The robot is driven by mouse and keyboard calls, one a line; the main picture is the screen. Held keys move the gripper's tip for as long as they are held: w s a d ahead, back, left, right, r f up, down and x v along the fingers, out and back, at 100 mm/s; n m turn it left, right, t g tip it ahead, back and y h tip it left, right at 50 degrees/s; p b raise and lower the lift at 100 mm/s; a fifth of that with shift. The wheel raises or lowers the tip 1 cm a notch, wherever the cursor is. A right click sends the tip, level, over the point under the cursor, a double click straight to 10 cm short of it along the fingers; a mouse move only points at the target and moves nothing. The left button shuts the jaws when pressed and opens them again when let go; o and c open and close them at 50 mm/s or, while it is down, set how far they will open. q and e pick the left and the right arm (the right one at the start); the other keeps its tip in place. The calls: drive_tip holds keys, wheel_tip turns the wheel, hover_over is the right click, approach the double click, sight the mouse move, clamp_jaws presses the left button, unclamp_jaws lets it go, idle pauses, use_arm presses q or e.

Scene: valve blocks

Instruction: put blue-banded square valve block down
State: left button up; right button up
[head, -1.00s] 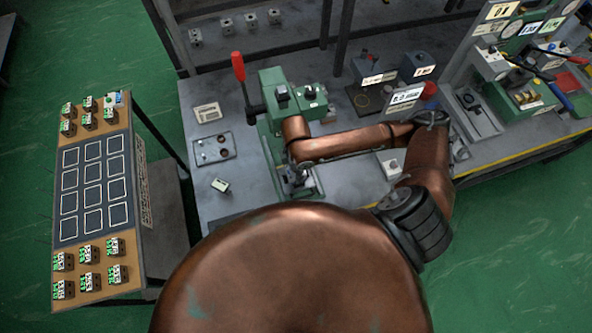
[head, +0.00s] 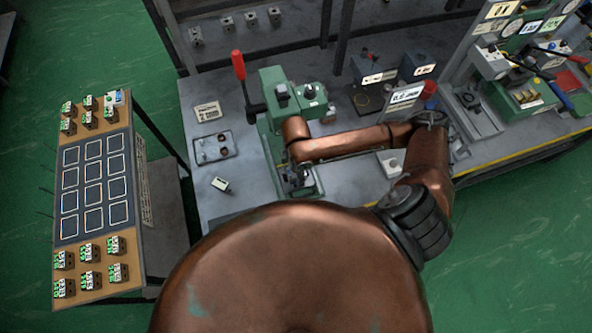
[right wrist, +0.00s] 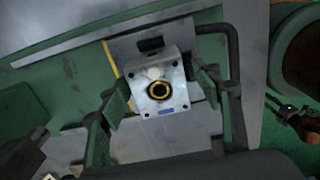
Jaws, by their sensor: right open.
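The blue-banded square valve block (right wrist: 157,84) is a pale grey metal block with a dark central bore ringed in yellow, corner holes and a small blue mark on its near side. In the right wrist view it sits between the green fingers of my right gripper (right wrist: 163,96). The fingers are open on its left and right sides; whether either touches it is hard to tell. In the head view my right gripper (head: 300,178) is low at the front of the green press (head: 288,100), and the block cannot be made out clearly there. My left gripper is not in view.
A red-handled lever (head: 238,67) rises at the press's left. A small tray (head: 212,148) and a labelled box (head: 220,184) lie on the grey bench. A rack board (head: 93,180) with empty outlined squares and several small blocks stands at left. Labelled stands are behind my forearm.

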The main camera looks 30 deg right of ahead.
drive_tip(key=shift+w+r, duration=0.1)
drive_tip(key=shift+r, duration=0.3)
wheel_tip(320, 180, up, 12)
drive_tip(key=p, duration=0.1)
idle(0.4)
